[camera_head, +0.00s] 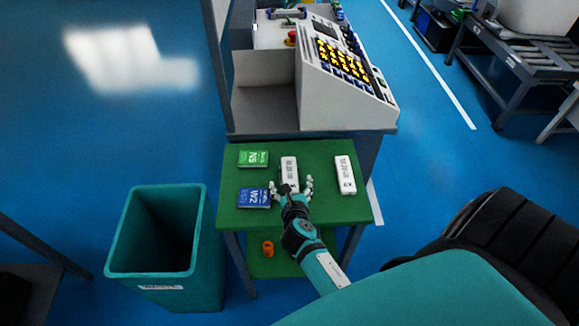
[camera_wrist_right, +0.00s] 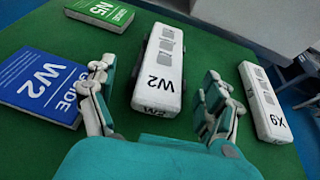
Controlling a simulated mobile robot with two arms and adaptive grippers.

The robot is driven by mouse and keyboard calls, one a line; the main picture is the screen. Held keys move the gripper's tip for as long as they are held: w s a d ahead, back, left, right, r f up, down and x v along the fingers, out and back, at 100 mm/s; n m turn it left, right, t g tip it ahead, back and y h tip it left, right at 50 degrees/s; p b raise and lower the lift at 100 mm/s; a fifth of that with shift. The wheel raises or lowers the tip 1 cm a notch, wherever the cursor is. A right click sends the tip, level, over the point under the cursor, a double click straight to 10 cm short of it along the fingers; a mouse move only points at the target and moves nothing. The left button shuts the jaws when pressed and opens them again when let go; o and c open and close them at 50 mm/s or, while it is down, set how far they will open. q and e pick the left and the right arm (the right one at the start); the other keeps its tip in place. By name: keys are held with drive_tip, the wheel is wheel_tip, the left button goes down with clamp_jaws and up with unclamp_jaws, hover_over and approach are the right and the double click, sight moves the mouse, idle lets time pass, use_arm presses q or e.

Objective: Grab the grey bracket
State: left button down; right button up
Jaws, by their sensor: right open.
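No thing in view is plainly a grey bracket. A pale block marked W2 (camera_head: 289,168) lies on the green table (camera_head: 315,208); in the wrist view this block (camera_wrist_right: 160,75) shows dark parts along its sides. My right gripper (camera_head: 291,185) is over the block's near end. In the wrist view its open fingers (camera_wrist_right: 160,68) are on either side of the block, with a gap on each side. A second pale block, marked X9 (camera_head: 345,175), lies to the right; it also shows in the wrist view (camera_wrist_right: 262,102). My left gripper is not in view.
A green N5 card box (camera_head: 253,158) and a blue W2 one (camera_head: 254,198) lie left of the W2 block. A console (camera_head: 340,95) stands behind the table. A teal bin (camera_head: 195,260) stands left. An orange part (camera_head: 268,248) sits on the lower shelf.

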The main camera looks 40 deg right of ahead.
drive_tip(key=shift+w+d+f, duration=0.15)
drive_tip(key=shift+w+d, duration=0.05)
drive_tip(key=shift+w, duration=0.05)
drive_tip(key=shift+s, duration=0.1)
drive_tip(key=c, duration=1.3)
drive_tip(key=shift+o, duration=0.2)
drive_tip(key=shift+a, duration=0.1)
